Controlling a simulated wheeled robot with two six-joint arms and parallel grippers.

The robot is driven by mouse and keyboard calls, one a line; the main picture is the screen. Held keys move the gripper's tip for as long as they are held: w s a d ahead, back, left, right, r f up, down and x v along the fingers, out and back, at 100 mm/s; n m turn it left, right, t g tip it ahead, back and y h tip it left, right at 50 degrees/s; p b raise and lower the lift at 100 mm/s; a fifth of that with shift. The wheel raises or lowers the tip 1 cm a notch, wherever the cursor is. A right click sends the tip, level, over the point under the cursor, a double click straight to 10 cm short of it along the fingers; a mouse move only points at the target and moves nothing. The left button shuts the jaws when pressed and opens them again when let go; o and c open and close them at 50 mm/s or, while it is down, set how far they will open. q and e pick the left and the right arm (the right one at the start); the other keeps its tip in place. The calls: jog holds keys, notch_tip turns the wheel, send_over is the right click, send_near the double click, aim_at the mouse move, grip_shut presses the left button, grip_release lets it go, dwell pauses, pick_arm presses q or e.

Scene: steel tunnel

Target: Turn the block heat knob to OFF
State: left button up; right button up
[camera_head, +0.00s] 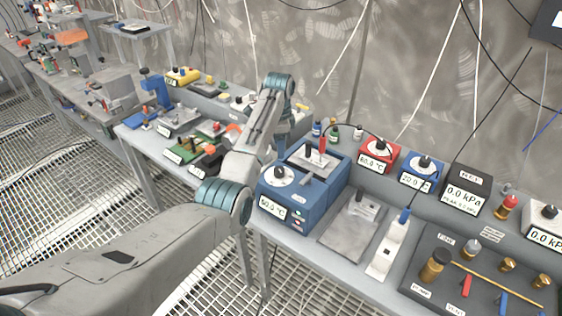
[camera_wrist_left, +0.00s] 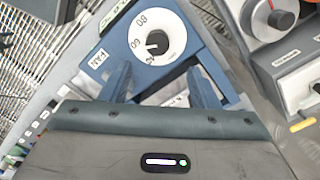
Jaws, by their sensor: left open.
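The block heater is a blue box (camera_head: 310,205) with a white dial and a black knob (camera_head: 279,172) on top; its front display reads 50.0 °C. In the left wrist view, the black knob (camera_wrist_left: 157,43) sits on the white dial (camera_wrist_left: 178,28), with its pointer between 60 and what looks like 40. No OFF mark can be read. My left gripper (camera_wrist_left: 160,72) is open and empty, with its fingers short of the knob and on either side of it in the picture. In the head view my left gripper (camera_head: 284,150) is partly hidden by its arm. My right gripper is not in view.
A red probe (camera_head: 322,144) stands on the heater. A red box (camera_head: 380,154) and a blue box (camera_head: 423,167) with displays stand behind to the right. A grey plate (camera_head: 350,226) lies right of the heater. Boards and small devices lie on the bench to the left.

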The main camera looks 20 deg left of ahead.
pick_arm(q)
jog(key=p, duration=0.2)
send_over(279, 169)
jog(key=f, duration=0.4)
jog(key=shift+s+f, duration=0.15)
jog(key=shift+s, duration=0.15)
jog(key=f, duration=0.4)
jog(key=shift+w+f, duration=0.3)
jog(key=shift+f, duration=0.1)
jog(key=shift+s, duration=0.1)
jog(key=c, duration=1)
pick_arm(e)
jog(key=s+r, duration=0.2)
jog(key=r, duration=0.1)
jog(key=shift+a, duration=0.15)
